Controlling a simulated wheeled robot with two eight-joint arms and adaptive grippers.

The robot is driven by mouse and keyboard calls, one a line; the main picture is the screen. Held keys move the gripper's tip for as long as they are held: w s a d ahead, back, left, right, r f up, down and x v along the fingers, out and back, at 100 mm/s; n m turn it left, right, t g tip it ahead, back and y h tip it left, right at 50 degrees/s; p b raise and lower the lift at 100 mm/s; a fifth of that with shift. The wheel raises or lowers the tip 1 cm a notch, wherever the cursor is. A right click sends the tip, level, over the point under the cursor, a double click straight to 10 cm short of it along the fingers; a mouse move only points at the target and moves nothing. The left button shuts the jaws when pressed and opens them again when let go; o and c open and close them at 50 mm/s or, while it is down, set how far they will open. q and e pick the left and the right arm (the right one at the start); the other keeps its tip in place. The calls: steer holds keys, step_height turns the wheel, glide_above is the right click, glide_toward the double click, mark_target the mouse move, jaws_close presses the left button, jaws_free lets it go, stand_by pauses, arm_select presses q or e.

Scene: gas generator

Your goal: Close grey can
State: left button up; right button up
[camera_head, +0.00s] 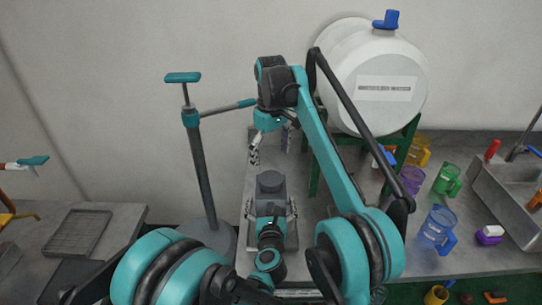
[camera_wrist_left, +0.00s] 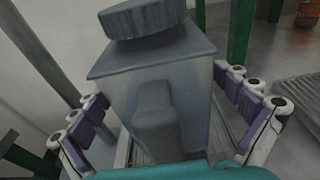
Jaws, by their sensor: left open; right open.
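The grey can (camera_head: 270,197) stands upright on the table below the big white tank. It fills the middle of the left wrist view (camera_wrist_left: 165,75). A round dark grey cap (camera_wrist_left: 145,20) sits at its top; I cannot tell whether it is screwed tight. The can's front has a recessed handle shape. My left gripper (camera_head: 271,210) is open, with one finger on each side of the can; the left wrist view shows its fingers (camera_wrist_left: 170,115) and no clear contact. My right gripper (camera_head: 269,150) is open above and behind the can, seemingly empty.
The white tank (camera_head: 372,82) rests on a green stand (camera_head: 398,150) behind my right arm. A teal-handled pump (camera_head: 193,120) stands left of the table.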

arm_select(q)
steer(key=s+r, duration=0.1)
steer(key=s, duration=1)
steer(key=shift+s+r, duration=0.3)
steer(key=shift+r, duration=0.05)
